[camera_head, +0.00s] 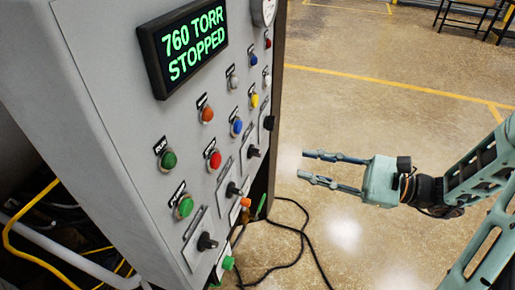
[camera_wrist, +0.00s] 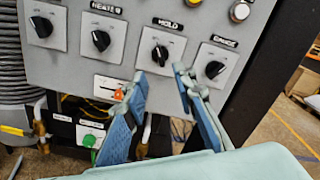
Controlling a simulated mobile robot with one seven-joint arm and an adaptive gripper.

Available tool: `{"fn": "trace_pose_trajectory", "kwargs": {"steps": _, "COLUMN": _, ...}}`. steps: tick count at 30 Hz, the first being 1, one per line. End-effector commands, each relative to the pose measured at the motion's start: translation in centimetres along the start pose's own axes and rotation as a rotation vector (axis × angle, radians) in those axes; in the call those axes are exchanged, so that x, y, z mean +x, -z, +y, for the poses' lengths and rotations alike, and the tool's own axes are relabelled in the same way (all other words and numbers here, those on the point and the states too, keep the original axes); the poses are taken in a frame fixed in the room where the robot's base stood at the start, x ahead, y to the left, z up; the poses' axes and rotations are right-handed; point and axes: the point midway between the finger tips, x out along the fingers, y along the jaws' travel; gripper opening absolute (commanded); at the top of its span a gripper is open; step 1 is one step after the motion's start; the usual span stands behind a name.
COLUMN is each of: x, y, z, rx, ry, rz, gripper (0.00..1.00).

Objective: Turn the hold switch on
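The hold switch (camera_wrist: 160,54) is a black rotary knob on a light square plate under a label reading HOLD in the wrist view. Its exact turn position is hard to read. In the head view it appears to be the third black knob (camera_head: 252,151) along the lower row of the grey panel. My gripper (camera_wrist: 159,76) is open and empty, its two fingers spread apart just below the hold knob in the picture. In the head view, my gripper (camera_head: 310,165) points at the panel from the right, with a clear gap between fingertips and panel.
The display (camera_head: 182,45) reads 760 TORR STOPPED. Coloured buttons sit above the knobs. A black cable (camera_head: 300,232) lies on the open floor.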

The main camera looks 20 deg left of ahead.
Motion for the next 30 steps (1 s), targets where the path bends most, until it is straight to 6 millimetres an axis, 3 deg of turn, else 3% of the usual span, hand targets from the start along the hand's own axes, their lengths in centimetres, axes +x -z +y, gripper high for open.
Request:
{"fn": "trace_pose_trajectory", "kwargs": {"steps": 18, "x": 9.7, "y": -0.1, "z": 0.1, "rx": 0.000, "ry": -0.003, "rz": -0.002, "gripper": 0.25}}
{"fn": "trace_pose_trajectory", "kwargs": {"steps": 30, "x": 10.6, "y": 0.0, "z": 0.1, "rx": 0.000, "ry": 0.000, "rz": -0.001, "gripper": 0.25}}
